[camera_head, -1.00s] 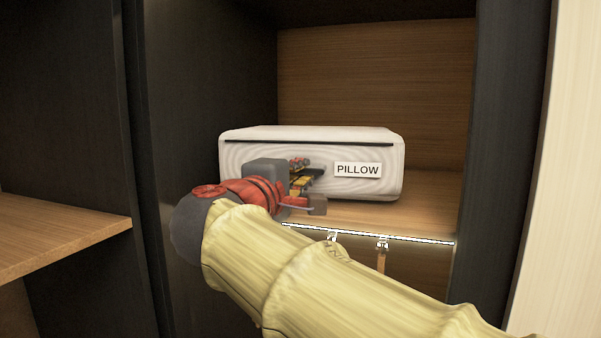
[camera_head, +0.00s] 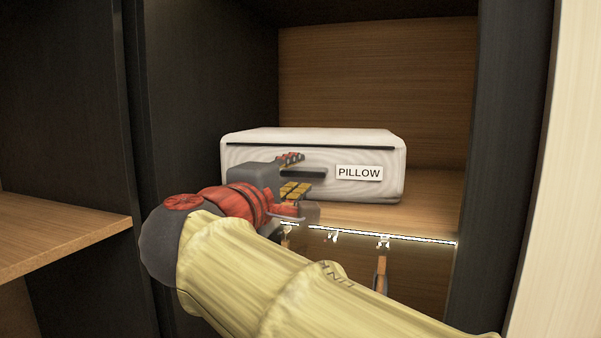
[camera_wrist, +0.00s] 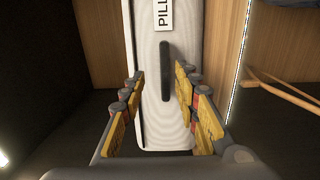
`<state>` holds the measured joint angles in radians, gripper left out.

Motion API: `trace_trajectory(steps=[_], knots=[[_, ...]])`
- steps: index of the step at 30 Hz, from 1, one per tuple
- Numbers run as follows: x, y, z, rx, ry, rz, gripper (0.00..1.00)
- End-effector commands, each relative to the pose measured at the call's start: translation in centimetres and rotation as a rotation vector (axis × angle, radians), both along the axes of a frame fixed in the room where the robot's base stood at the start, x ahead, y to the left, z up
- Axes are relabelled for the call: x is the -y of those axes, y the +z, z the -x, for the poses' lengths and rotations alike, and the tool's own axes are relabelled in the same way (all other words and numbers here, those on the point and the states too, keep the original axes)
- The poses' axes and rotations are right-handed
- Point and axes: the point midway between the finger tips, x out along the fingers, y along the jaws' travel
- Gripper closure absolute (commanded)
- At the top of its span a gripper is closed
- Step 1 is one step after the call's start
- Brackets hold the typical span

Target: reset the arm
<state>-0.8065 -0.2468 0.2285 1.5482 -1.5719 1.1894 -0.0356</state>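My gripper (camera_head: 292,173) is in front of the left part of a white box labelled PILLOW (camera_head: 240,153), which sits on a wooden shelf. The wrist view shows the gripper (camera_wrist: 160,92) open, with its yellow finger pads apart. Between the fingers in that view are the box's white face (camera_wrist: 160,122) and its dark handle (camera_wrist: 165,72). Nothing is held between the fingers, and the handle appears clear of both pads. My arm comes in from the lower right of the head view.
The box's shelf (camera_head: 430,215) has a lit strip along its front edge. Hangers (camera_head: 382,262) hang below it. Dark cabinet walls (camera_head: 205,80) stand at both sides of the compartment. Another wooden shelf (camera_head: 60,232) is at the left. A pale panel (camera_head: 560,170) is at the far right.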

Motion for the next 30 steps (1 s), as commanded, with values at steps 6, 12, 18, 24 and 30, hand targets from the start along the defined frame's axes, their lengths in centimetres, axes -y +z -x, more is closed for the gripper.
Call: trace_trajectory(steps=[6,12,18,24,30], knots=[[-1.9,-0.1,4.1,0.0,0.005,0.0,0.69],[-2.7,-0.1,6.6,0.0,0.002,0.0,0.69],[-3.6,-0.5,7.3,-0.01,0.023,-0.009,0.69],[-6.1,-8.9,7.1,-0.212,0.109,-0.083,0.69],[-4.8,-22.8,10.0,-0.512,0.141,-0.263,0.69]])
